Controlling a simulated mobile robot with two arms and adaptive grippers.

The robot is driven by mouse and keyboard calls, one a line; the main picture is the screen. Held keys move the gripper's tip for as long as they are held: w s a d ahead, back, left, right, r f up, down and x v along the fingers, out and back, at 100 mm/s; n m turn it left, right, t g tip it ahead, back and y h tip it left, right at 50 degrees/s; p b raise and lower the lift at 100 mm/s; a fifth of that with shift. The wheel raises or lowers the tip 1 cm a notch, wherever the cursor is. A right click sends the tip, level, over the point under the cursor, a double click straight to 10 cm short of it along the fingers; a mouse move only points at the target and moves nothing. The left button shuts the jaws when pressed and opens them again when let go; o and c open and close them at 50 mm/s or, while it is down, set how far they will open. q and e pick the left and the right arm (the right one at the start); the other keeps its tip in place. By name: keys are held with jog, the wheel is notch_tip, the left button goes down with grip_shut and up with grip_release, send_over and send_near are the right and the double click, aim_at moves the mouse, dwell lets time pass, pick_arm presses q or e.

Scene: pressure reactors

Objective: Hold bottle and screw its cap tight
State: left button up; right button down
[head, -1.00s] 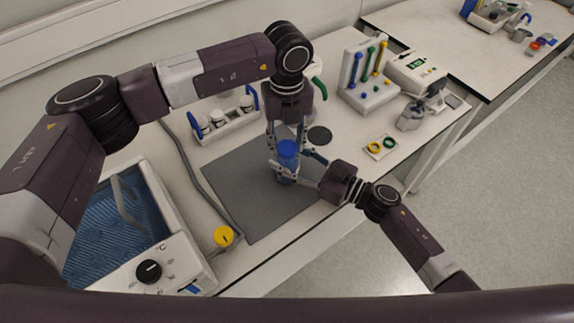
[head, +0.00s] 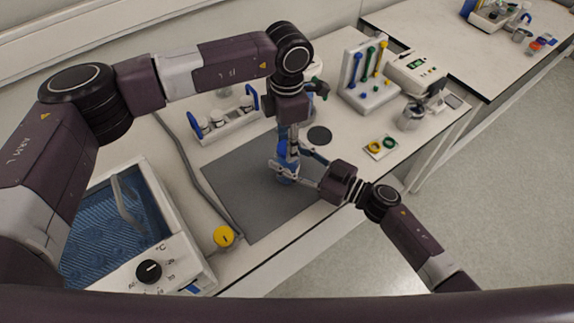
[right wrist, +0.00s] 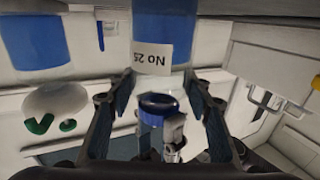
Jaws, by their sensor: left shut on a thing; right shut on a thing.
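The bottle (head: 285,180) with blue contents stands on the grey mat (head: 235,190), largely covered by my grippers in the head view. My left gripper (head: 291,148) points down from above and is shut on the cap. How far the cap is threaded cannot be told.
A blue-lined water bath (head: 110,245) stands at the left, near a yellow round piece (head: 223,236). Behind are a bottle rack (head: 225,125) and a tool stand (head: 370,95). A dark disc (head: 319,135) and a tray with coloured rings (head: 380,147) lie to the right.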

pick_arm(q)
jog(key=m, duration=1)
jog(key=o, duration=1.4)
jog(key=shift+c, duration=0.2)
notch_tip(320, 180, up, 12)
pick_arm(e)
jog(key=c, duration=0.9)
grip_release()
jog(key=shift+c, duration=0.2)
